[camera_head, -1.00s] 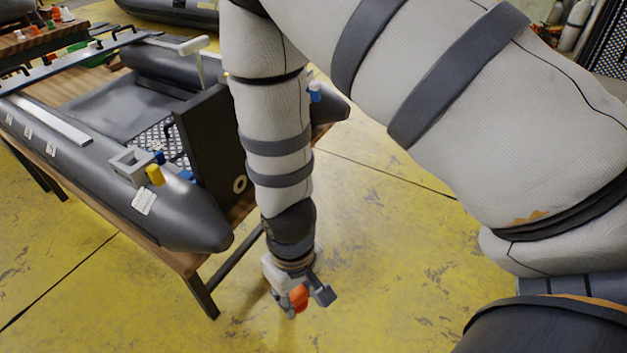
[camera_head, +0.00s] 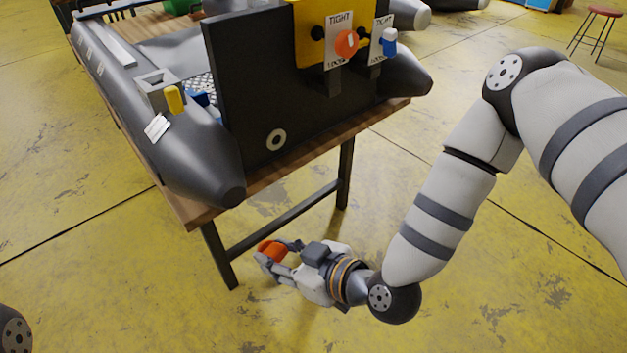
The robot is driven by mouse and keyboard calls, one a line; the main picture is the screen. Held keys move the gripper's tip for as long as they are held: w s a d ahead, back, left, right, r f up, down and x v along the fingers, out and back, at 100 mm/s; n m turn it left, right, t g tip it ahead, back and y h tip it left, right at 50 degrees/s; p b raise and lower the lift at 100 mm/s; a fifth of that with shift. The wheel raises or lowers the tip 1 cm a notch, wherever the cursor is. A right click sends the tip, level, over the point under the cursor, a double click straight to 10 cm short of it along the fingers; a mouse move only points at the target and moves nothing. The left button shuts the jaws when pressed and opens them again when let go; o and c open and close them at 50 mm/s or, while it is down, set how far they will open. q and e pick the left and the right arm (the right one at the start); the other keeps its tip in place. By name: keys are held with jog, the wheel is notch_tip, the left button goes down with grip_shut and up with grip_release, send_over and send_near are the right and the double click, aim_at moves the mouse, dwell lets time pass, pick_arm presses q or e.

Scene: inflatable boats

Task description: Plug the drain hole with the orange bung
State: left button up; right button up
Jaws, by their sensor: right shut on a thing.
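The drain hole (camera_head: 276,139) is a pale ring with a dark centre, low on the boat's black transom (camera_head: 240,90). The hole is open, with nothing in it. My right gripper (camera_head: 268,258) is shut on the orange bung (camera_head: 271,248). It holds the bung in front of the table, lower in the picture than the hole and clearly apart from it. The gripper points left in the picture. Its fingers hide part of the bung. My left gripper is out of view.
The grey inflatable boat (camera_head: 210,160) rests on a wooden table (camera_head: 300,152) with dark legs. A yellow plate (camera_head: 309,22), an orange knob (camera_head: 346,43) and a blue knob (camera_head: 389,42) are on the transom.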

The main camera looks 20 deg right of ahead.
jog(key=w+d+r+m+t+b, duration=0.2)
jog(key=w+d+r+t+b, duration=0.45)
jog(key=w+d, duration=0.4)
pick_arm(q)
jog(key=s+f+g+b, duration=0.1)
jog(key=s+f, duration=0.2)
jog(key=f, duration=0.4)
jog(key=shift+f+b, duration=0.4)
pick_arm(e)
jog(key=x, duration=0.6)
jog(key=shift+w+d+r, duration=0.15)
jog(key=shift+d+r, duration=0.05)
jog(key=shift+r, duration=0.1)
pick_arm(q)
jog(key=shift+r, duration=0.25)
pick_arm(e)
jog(key=shift+m+h, duration=0.3)
jog(key=shift+h, duration=0.1)
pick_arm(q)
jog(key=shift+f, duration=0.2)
pick_arm(e)
jog(key=shift+x, duration=1.05)
jog(key=o, duration=1.2)
